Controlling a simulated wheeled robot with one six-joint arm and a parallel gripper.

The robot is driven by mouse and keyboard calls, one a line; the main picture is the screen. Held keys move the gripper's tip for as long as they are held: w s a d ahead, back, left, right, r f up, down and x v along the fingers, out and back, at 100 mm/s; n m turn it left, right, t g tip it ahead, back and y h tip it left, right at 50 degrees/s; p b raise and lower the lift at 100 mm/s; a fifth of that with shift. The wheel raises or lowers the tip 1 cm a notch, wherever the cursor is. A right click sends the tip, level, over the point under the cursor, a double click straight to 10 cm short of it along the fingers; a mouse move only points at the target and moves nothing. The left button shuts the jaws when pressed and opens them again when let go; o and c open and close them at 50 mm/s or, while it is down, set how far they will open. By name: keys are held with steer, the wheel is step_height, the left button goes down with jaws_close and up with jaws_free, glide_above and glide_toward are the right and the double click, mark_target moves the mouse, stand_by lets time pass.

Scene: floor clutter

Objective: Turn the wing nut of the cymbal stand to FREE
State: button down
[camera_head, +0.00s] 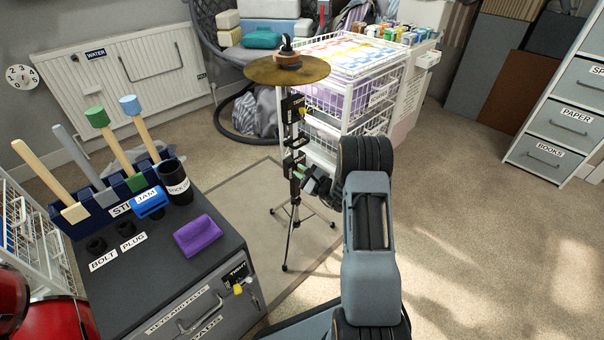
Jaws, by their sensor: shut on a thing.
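The cymbal stand (293,205) stands upright on tripod legs in the middle of the camera_head view. It carries a tilted brass cymbal (262,72) with a dark topped fitting (287,48) above it. My gripper (303,177) comes from the right and is at the pole's lower clamp. It is shut on a small part there, which looks like the wing nut. The fingers and the stand's dark parts overlap, so the nut's angle cannot be told.
A white wire drawer unit (345,115) stands close behind the stand. A hanging chair (235,55) is behind. The carpet at the right is clear.

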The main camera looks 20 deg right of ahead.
steer(key=shift+s+a+f+n+b, duration=0.1)
steer(key=shift+f+n+b, duration=0.2)
steer(key=shift+n+b, duration=0.65)
steer(key=shift+a+f+n+b, duration=0.1)
steer(key=shift+f+n+b, duration=0.15)
steer(key=shift+n+b, duration=0.65)
steer(key=shift+d+f+n, duration=0.1)
steer(key=shift+f+n, duration=0.05)
steer(key=shift+n, duration=1)
steer(key=shift+f+n, duration=0.15)
steer(key=shift+n, duration=0.95)
stand_by(0.8)
steer(key=c, duration=1.2)
jaws_free()
steer(key=shift+o, duration=0.2)
steer(key=shift+a, duration=0.2)
steer(key=p+v, duration=0.3)
steer(key=v, duration=1.1)
steer(key=shift+p, duration=0.35)
